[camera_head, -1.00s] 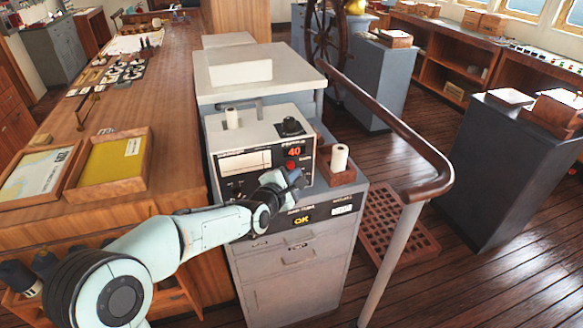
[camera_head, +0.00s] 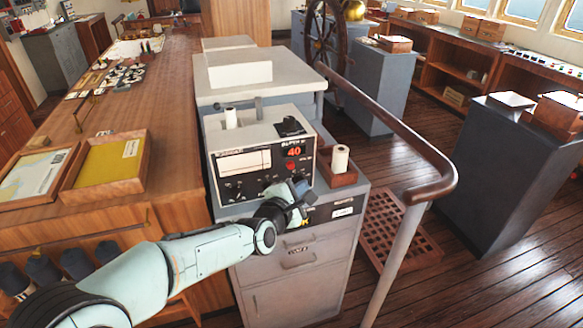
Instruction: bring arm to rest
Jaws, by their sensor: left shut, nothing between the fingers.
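My left arm reaches in from the lower left. My left gripper (camera_head: 300,192) is shut and empty, just in front of the lower right part of the instrument box's face. The instrument box (camera_head: 262,140) is pale, with a red 40 display, a red button and dark knobs. It stands on a grey cabinet (camera_head: 290,285). The gripper covers part of the cabinet's dark label strip. Whether the gripper touches the box or cabinet I cannot tell. My right gripper is not in view.
A wooden holder with a white roll (camera_head: 340,158) stands right of the box. A wooden handrail (camera_head: 400,130) on a grey post runs at the right. Trays with charts (camera_head: 105,165) lie on the wooden counter at left. Floor is open at the lower right.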

